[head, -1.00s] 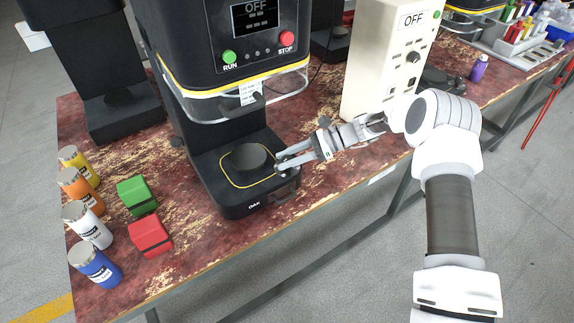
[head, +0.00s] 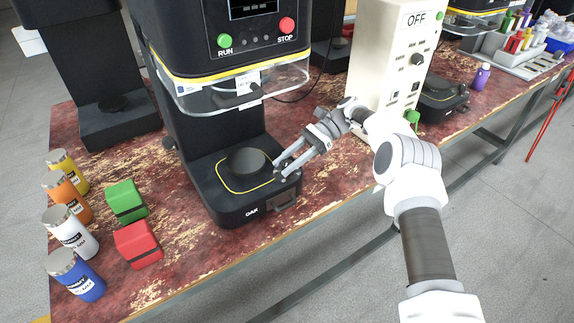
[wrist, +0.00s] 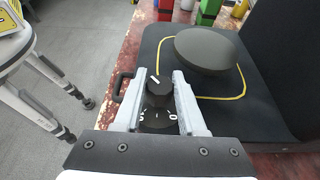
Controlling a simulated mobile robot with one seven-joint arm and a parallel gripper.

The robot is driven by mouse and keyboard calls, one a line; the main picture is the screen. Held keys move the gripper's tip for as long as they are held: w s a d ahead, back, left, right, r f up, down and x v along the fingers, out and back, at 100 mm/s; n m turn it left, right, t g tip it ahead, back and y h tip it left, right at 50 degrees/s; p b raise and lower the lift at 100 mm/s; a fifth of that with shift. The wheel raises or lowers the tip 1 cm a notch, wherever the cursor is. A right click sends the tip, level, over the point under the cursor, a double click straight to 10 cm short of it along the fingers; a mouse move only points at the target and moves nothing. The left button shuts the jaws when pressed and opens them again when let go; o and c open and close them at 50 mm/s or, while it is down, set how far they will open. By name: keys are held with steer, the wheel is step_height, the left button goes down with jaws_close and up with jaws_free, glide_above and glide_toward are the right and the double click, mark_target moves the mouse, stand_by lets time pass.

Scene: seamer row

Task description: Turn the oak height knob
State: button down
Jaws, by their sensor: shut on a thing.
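The oak seamer is a black machine whose base (head: 225,213) is labelled OAK. A round black plate (head: 246,161) with a yellow outline sits on the base, and it also shows in the wrist view (wrist: 208,50). The height knob (wrist: 157,95) is a small black cylinder with a white pointer line, above a dial with white marks. My gripper (wrist: 159,80) is shut on the knob, one finger on each side. In the head view my gripper (head: 278,172) reaches the base's right side, and its fingers hide the knob.
A green block (head: 126,201) and a red block (head: 138,243) lie left of the base, beside several coloured cans (head: 74,274). A cream control box (head: 382,60) marked OFF stands behind my arm. A black handle (wrist: 121,86) is close to my left finger.

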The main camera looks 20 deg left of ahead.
stand_by(0.4)
steer(key=shift+c, duration=2.4)
jaws_free()
